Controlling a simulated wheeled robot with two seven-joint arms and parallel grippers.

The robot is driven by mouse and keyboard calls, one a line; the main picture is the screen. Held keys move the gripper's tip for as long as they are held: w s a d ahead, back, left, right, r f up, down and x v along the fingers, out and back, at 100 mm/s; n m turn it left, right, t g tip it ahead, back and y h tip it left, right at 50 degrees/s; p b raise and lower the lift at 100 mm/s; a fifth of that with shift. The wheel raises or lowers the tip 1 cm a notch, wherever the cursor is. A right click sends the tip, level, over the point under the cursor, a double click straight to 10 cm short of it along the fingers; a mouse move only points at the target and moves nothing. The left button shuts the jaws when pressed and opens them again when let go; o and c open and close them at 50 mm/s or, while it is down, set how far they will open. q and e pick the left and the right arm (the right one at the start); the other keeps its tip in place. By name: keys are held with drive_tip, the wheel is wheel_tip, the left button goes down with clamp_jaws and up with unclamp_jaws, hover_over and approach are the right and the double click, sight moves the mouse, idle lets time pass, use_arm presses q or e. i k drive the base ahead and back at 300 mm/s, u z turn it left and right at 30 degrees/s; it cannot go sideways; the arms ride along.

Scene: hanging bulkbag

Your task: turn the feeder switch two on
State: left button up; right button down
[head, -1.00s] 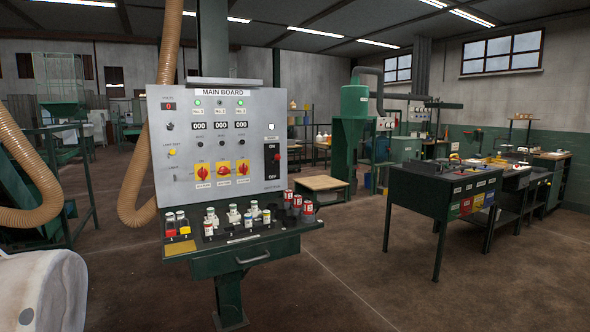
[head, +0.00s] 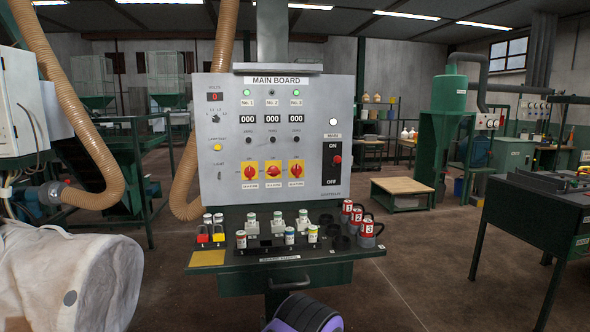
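The main board (head: 322,190) is a grey upright panel in the middle of the head view. It carries three red rotary switches on yellow plates in a row. The middle one, feeder switch two (head: 273,171), has its handle lying roughly level. The left switch (head: 250,172) and right switch (head: 296,170) have handles standing roughly upright. Above, the No. 1 lamp (head: 247,93) and No. 3 lamp (head: 296,93) glow green; the No. 2 lamp (head: 271,93) is dark. Neither gripper's fingers show; a purple and black rounded part, probably mine, shows at the bottom edge.
A green shelf (head: 230,258) below the panel holds padlocks, small jars and red numbered tags. A main ON/OFF switch (head: 336,160) is at the panel's right. A white cloth-like shape (head: 75,270) fills the lower left. Floor is open right of the board.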

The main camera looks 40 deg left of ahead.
sight(274, 171)
drive_tip(key=u, duration=0.45)
drive_tip(key=i, duration=0.75)
drive_tip(key=u, duration=0.75)
